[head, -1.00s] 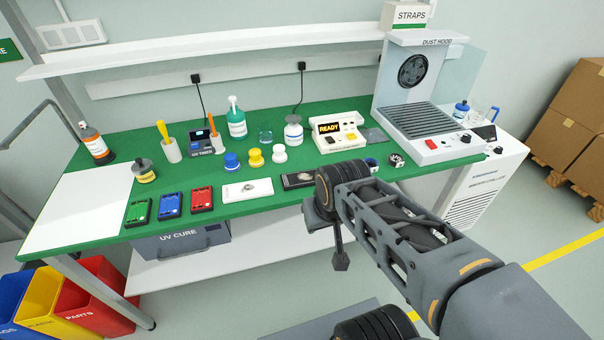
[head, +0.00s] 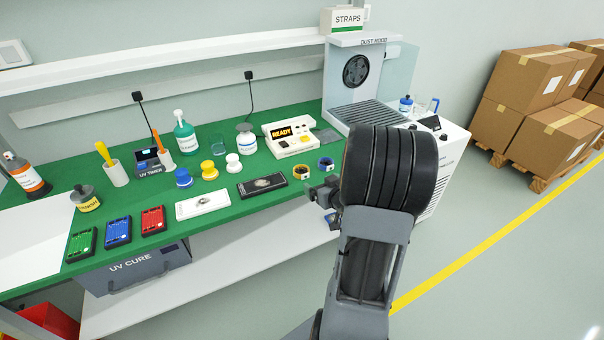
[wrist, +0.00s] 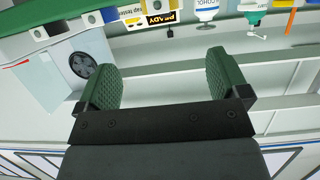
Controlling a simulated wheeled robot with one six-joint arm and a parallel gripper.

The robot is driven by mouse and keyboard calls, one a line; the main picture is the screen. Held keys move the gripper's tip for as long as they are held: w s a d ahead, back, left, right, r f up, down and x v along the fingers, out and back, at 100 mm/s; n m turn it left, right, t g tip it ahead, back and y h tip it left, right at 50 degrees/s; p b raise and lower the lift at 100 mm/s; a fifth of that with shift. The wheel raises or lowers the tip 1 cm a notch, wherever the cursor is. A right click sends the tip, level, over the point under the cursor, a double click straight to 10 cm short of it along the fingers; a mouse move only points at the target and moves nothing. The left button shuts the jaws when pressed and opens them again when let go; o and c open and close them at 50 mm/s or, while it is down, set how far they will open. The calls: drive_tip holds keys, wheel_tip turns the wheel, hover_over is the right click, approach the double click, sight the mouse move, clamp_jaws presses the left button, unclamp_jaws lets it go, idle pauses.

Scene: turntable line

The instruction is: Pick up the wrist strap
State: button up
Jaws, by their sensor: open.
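Two small dark coiled bands lie at the green bench's front right, one with yellow (head: 302,171) and one with blue (head: 325,164). They look like wrist straps, but I cannot tell for sure. A box labelled STRAPS (head: 348,19) stands on top at the back right; its contents are hidden. My gripper is partly hidden by my arm in the head view, just beyond the bench's front edge below the coils. In the wrist view my gripper (wrist: 160,80) is open, with green pads wide apart and nothing between them.
A white tester showing READY (head: 290,133) stands behind the coils. The dust hood (head: 352,85) is at right. A black flat device (head: 262,186) and a white one (head: 203,202) lie left of the coils. Bottles and stampers crowd the bench. Open floor (head: 480,270) is at right.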

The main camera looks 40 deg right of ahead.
sight(301, 169)
drive_tip(key=x, duration=1.3)
drive_tip(key=shift+w+p, duration=0.2)
drive_tip(key=shift+p, duration=0.1)
drive_tip(key=c, duration=1)
drive_tip(key=shift+r, duration=0.1)
